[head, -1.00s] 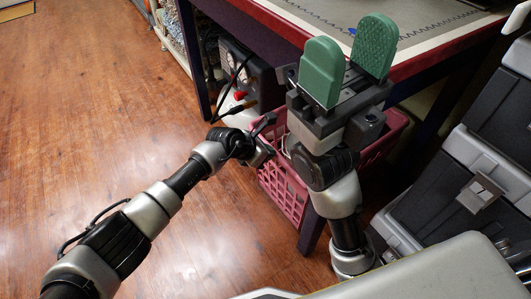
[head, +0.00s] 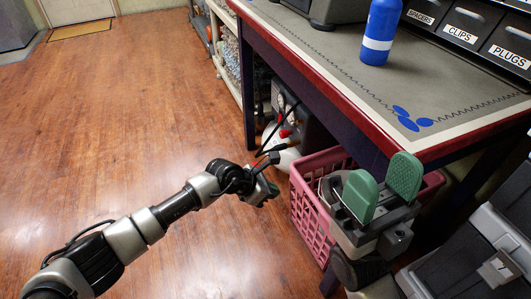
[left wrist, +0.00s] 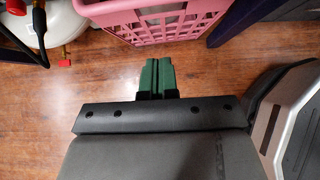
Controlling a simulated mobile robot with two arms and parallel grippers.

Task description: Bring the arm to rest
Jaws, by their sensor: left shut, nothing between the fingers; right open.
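My left gripper (head: 266,190) is low over the wooden floor, just left of the pink basket in the head view. In the left wrist view its green fingers (left wrist: 157,76) are together with nothing between them. It is apart from the basket. My right gripper (head: 382,186) is at the lower right of the head view, with its two green finger pads wide apart and nothing between them. It is in front of the basket and the table's corner, hiding part of the basket.
The pink basket (head: 312,222) stands beneath the red-edged table (head: 380,132). A blue bottle (head: 379,32) stands on the table, near labelled drawers (head: 464,22). A white tank (head: 283,155) is under the table. Grey cases (head: 475,250) stand at right. Floor at left is clear.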

